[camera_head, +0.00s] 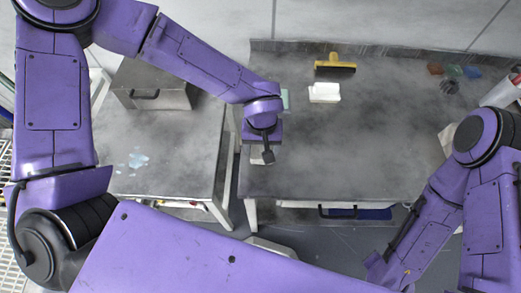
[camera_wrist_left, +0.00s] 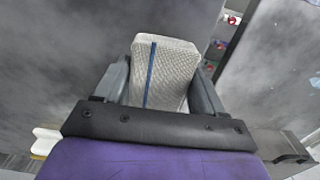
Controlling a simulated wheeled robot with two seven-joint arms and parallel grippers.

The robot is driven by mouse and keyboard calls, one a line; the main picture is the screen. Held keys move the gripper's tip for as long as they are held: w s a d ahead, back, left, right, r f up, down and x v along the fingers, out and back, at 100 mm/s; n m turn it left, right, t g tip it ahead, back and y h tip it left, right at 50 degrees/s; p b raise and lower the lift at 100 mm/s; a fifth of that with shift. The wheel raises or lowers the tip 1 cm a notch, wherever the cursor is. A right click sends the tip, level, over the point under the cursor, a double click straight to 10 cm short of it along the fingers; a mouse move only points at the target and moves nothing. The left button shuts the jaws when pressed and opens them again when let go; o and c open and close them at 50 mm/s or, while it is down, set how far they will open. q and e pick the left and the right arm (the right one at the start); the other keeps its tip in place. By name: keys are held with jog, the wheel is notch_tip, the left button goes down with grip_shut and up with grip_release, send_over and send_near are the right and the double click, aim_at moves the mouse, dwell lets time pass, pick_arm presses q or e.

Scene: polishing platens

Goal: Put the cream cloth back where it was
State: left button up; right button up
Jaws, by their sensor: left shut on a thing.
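My left gripper (camera_head: 262,158) is shut on the cream cloth (camera_wrist_left: 165,72), a pale quilted pad with a blue stripe. In the left wrist view the cloth stands between the two grey fingers (camera_wrist_left: 160,88). In the head view only a small pale part of the cloth (camera_head: 257,158) shows under the gripper, above the front left part of the right-hand bench (camera_head: 340,165). I cannot tell if it touches the bench. My right arm is at the lower right, but its gripper is not in view.
A white block (camera_head: 324,93) and a yellow-and-black brush (camera_head: 335,65) are at the bench's back. Small coloured pieces (camera_head: 453,70) and a dark knob (camera_head: 449,87) are at the back right. The left bench (camera_head: 190,170) carries a grey box (camera_head: 155,85) and a pale blue patch (camera_head: 137,160). A gap separates the benches.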

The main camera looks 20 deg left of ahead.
pick_arm(q)
jog(key=shift+w+a+f, duration=0.1)
jog(key=shift+a+f, duration=0.05)
jog(key=shift+f, duration=0.8)
jog(key=shift+w+a+f, duration=0.1)
jog(key=shift+f, duration=0.8)
jog(key=shift+s, duration=0.1)
jog(key=o, duration=1)
jog(key=shift+f, duration=0.15)
notch_tip(320, 180, up, 12)
jog(key=shift+r+p, duration=0.2)
jog(key=shift+p, duration=0.2)
